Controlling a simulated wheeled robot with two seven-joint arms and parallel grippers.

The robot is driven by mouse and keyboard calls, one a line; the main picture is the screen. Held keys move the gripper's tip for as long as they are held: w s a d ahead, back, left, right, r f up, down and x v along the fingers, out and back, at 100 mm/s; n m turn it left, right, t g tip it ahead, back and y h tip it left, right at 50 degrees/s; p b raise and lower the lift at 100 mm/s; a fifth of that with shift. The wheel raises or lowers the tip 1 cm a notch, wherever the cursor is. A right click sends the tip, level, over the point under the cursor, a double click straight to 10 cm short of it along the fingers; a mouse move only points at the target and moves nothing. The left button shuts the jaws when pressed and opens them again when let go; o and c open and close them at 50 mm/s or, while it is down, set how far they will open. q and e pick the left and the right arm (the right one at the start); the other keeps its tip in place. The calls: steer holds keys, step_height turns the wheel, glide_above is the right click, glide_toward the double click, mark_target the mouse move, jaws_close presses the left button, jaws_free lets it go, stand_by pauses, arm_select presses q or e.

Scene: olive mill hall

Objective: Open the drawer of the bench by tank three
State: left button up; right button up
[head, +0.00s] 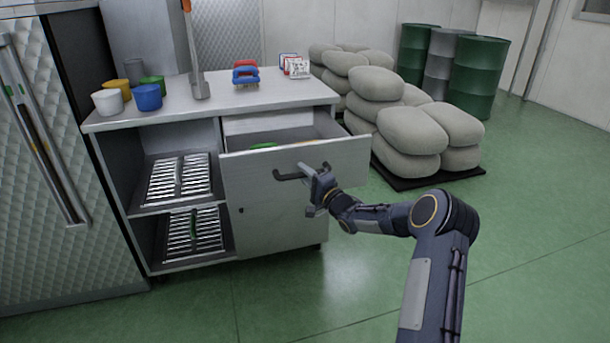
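The bench (270,214) is a pale cabinet with a light top. Its upper right drawer (346,154) is pulled out, and I see into it from above. A green thing (264,145) and a small yellowish thing lie inside, mostly hidden by the drawer front. A dark bar handle (288,177) is on the drawer front. My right gripper (308,182) is at the handle's right part and overlaps it in the picture. I cannot tell whether its fingers are closed on the bar. My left gripper is out of view. No tank label shows.
Cups, including a blue one (147,97), stand on the bench top's left, with red and blue clamps (245,73) farther right. Racks sit on the open left shelves. Stacked sacks (412,140) and drums (477,77) stand right behind. Green floor at the right front is clear.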

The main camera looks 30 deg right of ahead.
steer(key=v, duration=0.7)
steer(key=shift+s+p, duration=0.3)
steer(key=shift+s, duration=0.1)
stand_by(0.3)
steer(key=s+a+r+n+g+h, duration=0.45)
steer(key=s+a+r+g, duration=0.3)
steer(key=s, duration=0.25)
steer(key=s+a+f+n+g+y, duration=0.25)
steer(key=s+a, duration=0.25)
steer(key=s, duration=0.5)
steer(key=s+a+f+n+g+y, duration=0.1)
steer(key=s+a+n+g, duration=0.1)
steer(key=s+a+n, duration=0.5)
steer(key=s+a+f+g+y, duration=0.2)
steer(key=s+a, duration=0.2)
steer(key=s, duration=0.8)
step_height(320, 180, up, 20)
steer(key=p, duration=1.9)
steer(key=shift+f, duration=0.25)
